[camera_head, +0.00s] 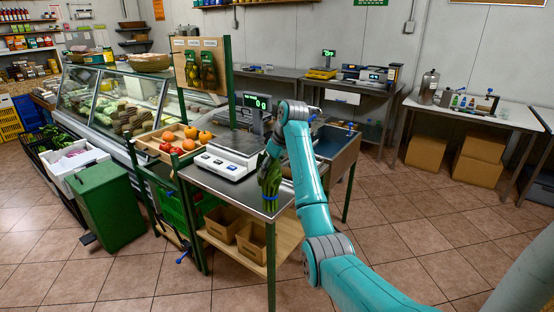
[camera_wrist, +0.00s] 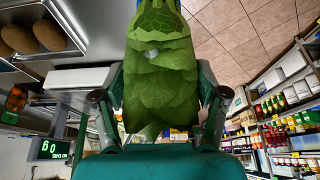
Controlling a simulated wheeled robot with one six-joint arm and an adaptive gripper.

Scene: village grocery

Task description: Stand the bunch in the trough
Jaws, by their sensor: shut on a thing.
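A green leafy bunch (camera_head: 268,176) with a blue band low on its stems hangs roughly upright, leaves up, over the front right part of the steel table. I cannot tell whether its stem ends touch the table. My gripper (camera_head: 274,146) is shut on its upper part, partly hidden by my arm in the head view. In the wrist view the bunch (camera_wrist: 160,75) fills the space between both fingers of my gripper (camera_wrist: 160,98). A blue-lined basin (camera_head: 333,138), which may be the trough, lies behind and right of the bunch, partly covered by my arm.
A scale (camera_head: 226,162) with a lit display (camera_head: 257,102) stands left of the bunch on the steel table (camera_head: 262,205). A wooden tray (camera_head: 160,152) of fruit is further left. A green bin (camera_head: 108,203) stands at front left.

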